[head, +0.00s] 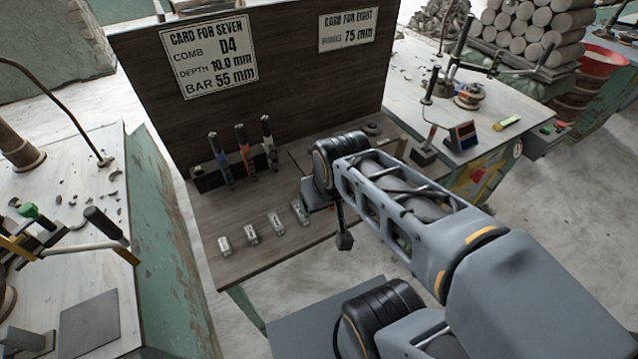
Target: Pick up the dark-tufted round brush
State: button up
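I cannot make out a dark-tufted round brush for certain in the head view. A dark stem with a wider dark end (344,240) shows below my wrist, near the table's front edge. I cannot tell whether it is a brush, a clamp part or part of my gripper. My arm reaches over the right part of the dark wooden table (245,215).
A dark rack (207,180) holds three upright tools with blue, orange and black handles. Several small pale labelled blocks (251,233) lie in front. A back panel (290,70) carries two cards. Side benches hold clamps (105,225) and a small device (462,135).

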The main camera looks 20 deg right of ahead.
aim_at(404, 138)
jog(key=z, duration=1.25)
jog(key=k, duration=0.35)
jog(key=z, duration=0.8)
jog(key=i, duration=0.25)
jog(key=u, duration=0.35)
